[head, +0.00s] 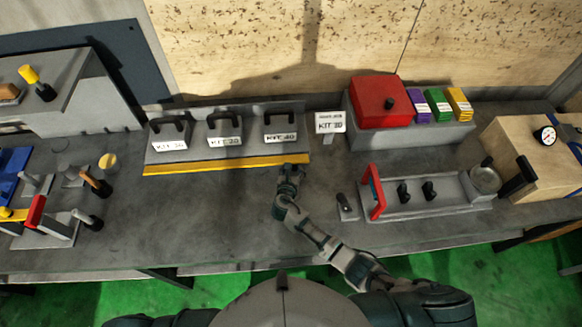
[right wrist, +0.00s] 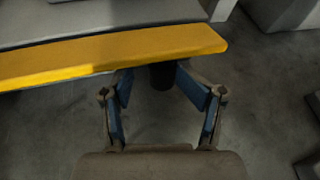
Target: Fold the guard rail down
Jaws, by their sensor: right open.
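A long yellow bar, which looks like the guard rail (head: 228,163), runs along the front edge of the grey kit rack (head: 200,150). Its right end shows large in the right wrist view (right wrist: 110,55). Whether it is hinged or at what angle it stands cannot be told. My right gripper (head: 290,172) is at the right end of the bar, on its near side. In the right wrist view my right gripper (right wrist: 155,95) is open, its blue-padded fingers spread just below the bar. A dark round part (right wrist: 162,76) shows under the bar between the fingers. My left gripper is out of view.
Several black-handled kits stand on the rack. A grey fixture with a red frame (head: 374,190) lies to the right. A red box (head: 380,100) and coloured packs stand at the back right. Tools and a wooden-handled hammer (head: 96,182) lie left. The bench's front middle (head: 190,225) is clear.

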